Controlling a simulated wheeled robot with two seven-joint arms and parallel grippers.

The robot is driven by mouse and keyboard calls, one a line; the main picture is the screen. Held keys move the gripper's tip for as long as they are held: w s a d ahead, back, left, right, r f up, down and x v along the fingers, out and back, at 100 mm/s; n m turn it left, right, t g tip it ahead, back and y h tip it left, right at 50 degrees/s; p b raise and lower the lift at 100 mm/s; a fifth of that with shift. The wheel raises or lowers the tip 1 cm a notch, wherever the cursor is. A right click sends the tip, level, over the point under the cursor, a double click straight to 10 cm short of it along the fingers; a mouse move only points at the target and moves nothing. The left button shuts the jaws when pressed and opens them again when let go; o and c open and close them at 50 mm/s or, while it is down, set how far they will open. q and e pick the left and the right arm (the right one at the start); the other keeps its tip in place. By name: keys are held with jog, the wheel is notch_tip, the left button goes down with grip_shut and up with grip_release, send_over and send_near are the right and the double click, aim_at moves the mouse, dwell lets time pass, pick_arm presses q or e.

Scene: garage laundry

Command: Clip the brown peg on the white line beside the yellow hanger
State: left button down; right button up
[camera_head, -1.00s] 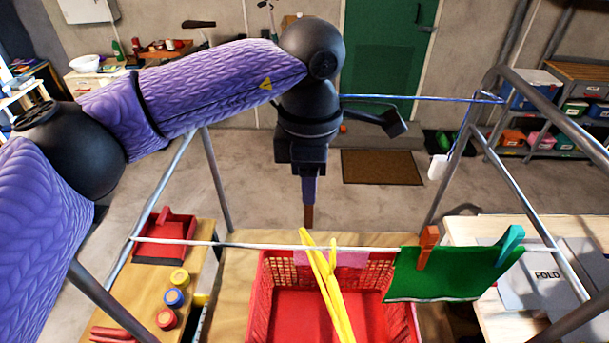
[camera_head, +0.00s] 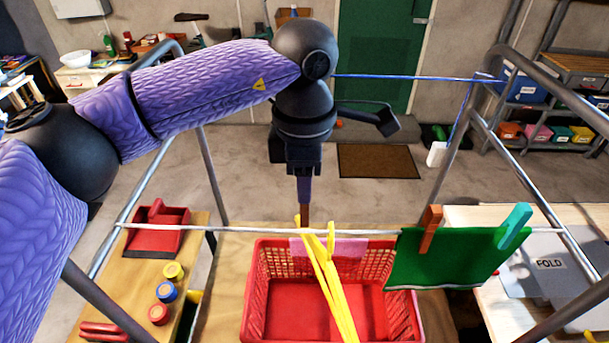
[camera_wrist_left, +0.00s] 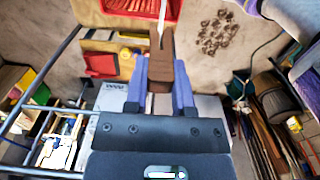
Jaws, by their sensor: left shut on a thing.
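My left gripper (camera_head: 304,188) is shut on the brown peg (camera_head: 304,213), which points down at the white line (camera_head: 220,228). In the left wrist view the brown peg (camera_wrist_left: 160,68) is between the purple fingers (camera_wrist_left: 160,88), and the white line (camera_wrist_left: 163,18) runs up to its tip. I cannot tell whether the line is between the peg's jaws. The yellow hanger (camera_head: 328,279) hangs on the line just right of the peg, overlapping it closely in the head view. My right gripper is not in view.
A green cloth (camera_head: 445,260) hangs at right under an orange peg (camera_head: 431,228) and a teal peg (camera_head: 514,225). A pink cloth (camera_head: 348,247) is behind the hanger. A red basket (camera_head: 258,300) stands below. A blue line (camera_head: 400,77) runs behind, between metal frames.

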aim_at(305, 210)
pick_arm(q)
jog(key=shift+f+b, duration=2.65)
jog(key=shift+f, duration=0.45)
jog(key=c, duration=0.9)
grip_release()
jog(key=shift+f, duration=0.1)
jog(key=o, duration=0.5)
jog(key=shift+r, duration=0.2)
